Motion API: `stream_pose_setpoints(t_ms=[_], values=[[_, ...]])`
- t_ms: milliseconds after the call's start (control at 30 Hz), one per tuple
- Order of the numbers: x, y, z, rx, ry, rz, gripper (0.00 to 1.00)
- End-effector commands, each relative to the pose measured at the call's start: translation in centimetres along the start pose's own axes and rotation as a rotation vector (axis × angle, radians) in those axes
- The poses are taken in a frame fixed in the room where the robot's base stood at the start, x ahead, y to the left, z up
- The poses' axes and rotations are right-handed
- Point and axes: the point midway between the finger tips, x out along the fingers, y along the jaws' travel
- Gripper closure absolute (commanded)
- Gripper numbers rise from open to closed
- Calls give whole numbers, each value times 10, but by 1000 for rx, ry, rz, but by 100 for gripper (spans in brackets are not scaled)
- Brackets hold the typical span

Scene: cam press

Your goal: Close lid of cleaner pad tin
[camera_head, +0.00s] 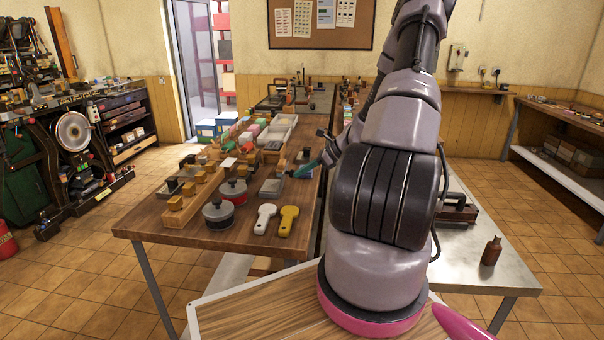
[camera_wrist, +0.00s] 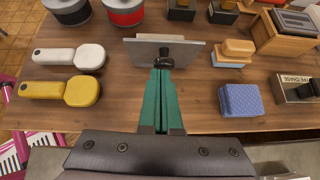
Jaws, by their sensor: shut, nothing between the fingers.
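The tin I take for the cleaner pad tin shows in the wrist view as a broad grey metal plate (camera_wrist: 137,50), straight ahead of my fingers. From here I cannot tell how far its lid is open. In the head view a flat grey tin (camera_head: 271,188) lies on the wooden table. My gripper (camera_wrist: 163,73) has green fingers, shut together and empty. Their tips are close to the plate's near edge, at a small dark part in its middle; whether they touch is unclear. In the head view my gripper (camera_head: 292,174) is low over the table, right of the tin.
White (camera_wrist: 68,57) and yellow (camera_wrist: 65,92) paddle-shaped tools lie left of my gripper. A blue textured block (camera_wrist: 241,100) and a box with a label (camera_wrist: 297,90) lie to the right. Red and dark round tins (camera_wrist: 124,10) stand behind. Bare wood lies near my fingers.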

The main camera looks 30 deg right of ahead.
Motion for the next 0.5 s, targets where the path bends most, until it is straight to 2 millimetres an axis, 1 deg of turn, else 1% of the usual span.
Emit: stream_pose_setpoints(t_ms=[267,500], values=[[-1,1,13,-16,133,-4,100],[3,2,28,-25,310,-11,100]])
